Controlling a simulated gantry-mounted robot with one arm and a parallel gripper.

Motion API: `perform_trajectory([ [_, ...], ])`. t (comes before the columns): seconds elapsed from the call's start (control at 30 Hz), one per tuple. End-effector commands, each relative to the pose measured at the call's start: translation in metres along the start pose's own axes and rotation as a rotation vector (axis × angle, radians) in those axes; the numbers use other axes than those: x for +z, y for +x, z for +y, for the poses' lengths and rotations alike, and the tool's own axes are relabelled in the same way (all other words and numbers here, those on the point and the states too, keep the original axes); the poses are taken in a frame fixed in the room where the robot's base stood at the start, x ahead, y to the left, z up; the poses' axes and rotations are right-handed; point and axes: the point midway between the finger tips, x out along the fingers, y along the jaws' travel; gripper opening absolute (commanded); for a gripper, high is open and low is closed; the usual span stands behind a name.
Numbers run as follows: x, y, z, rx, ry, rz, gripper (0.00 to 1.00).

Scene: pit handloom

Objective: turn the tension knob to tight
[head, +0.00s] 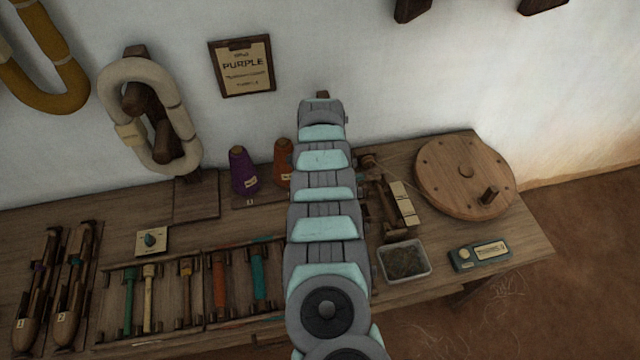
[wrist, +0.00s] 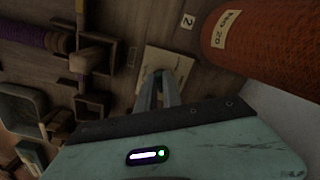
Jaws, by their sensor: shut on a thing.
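In the wrist view my gripper (wrist: 160,76) reaches down to a small beige plate (wrist: 167,62) on the wooden bench. Its two fingers are shut on a small knob at the plate; the fingers hide most of the knob, so its pointer setting cannot be read. A few dark marks show on the plate beside the fingertips. In the head view my arm covers the gripper, this plate and the knob. Another beige plate with a dark teal knob (head: 152,240) lies at the left of the bench, away from my arm.
An orange cone (wrist: 262,40) stands close beside my gripper; it also shows in the head view (head: 283,160), next to a purple cone (head: 243,172). A wooden winder (wrist: 92,58), a grey tray (head: 405,262) and a round wooden wheel (head: 440,165) stand right of my arm.

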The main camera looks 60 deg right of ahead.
Motion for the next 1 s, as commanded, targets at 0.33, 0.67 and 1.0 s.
perform_trajectory([
  [0.33,0.0,0.001,0.0,0.0,0.0,0.0,0.31],
  [0.67,0.0,-0.005,0.0,-0.001,0.0,0.0,0.32],
  [1.0,0.0,-0.07,-0.002,-0.003,0.0,0.001,0.32],
])
